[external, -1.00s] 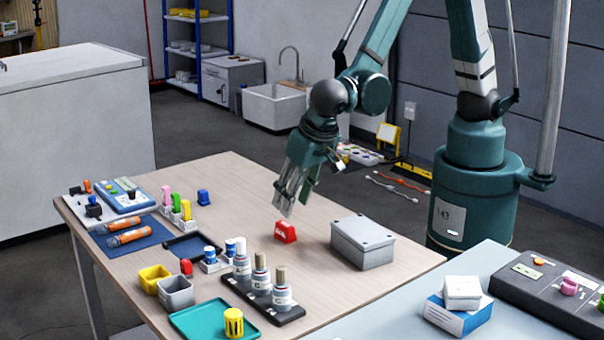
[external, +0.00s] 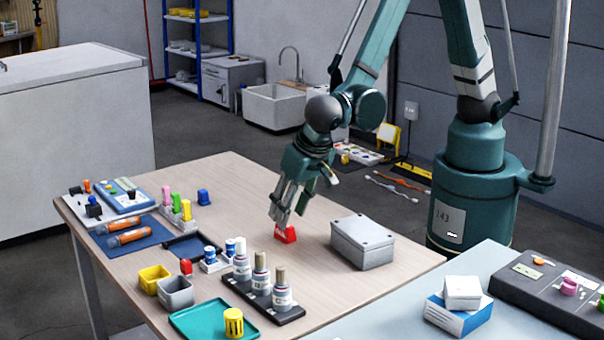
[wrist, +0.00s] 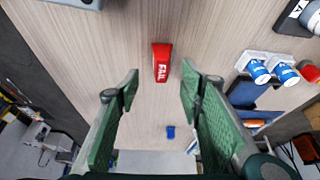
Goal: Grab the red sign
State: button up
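The red sign (external: 286,234) is a small block that stands on the wooden table, left of the grey box. In the wrist view the red sign (wrist: 162,62) shows white letters that read "FAIL". My gripper (external: 280,218) is above and just in front of the sign in the external view and hides part of it. In the wrist view my gripper (wrist: 158,84) has its two green fingers wide apart with nothing between them. The sign lies just beyond the fingertips, roughly midway between them.
A grey lidded box (external: 362,242) stands right of the sign. A black rack (external: 262,298) of several bottles is nearer the camera. Blue-capped bottles (wrist: 258,70) sit at the right in the wrist view. The table around the sign is clear.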

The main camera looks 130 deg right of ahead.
aim_at(285, 231)
jog(key=shift+f, duration=0.15)
jog(key=shift+b+x, duration=0.8)
jog(key=shift+x, duration=1.7)
jog(key=shift+w, duration=0.15)
jog(key=shift+c, duration=0.5)
jog(key=c, duration=0.9)
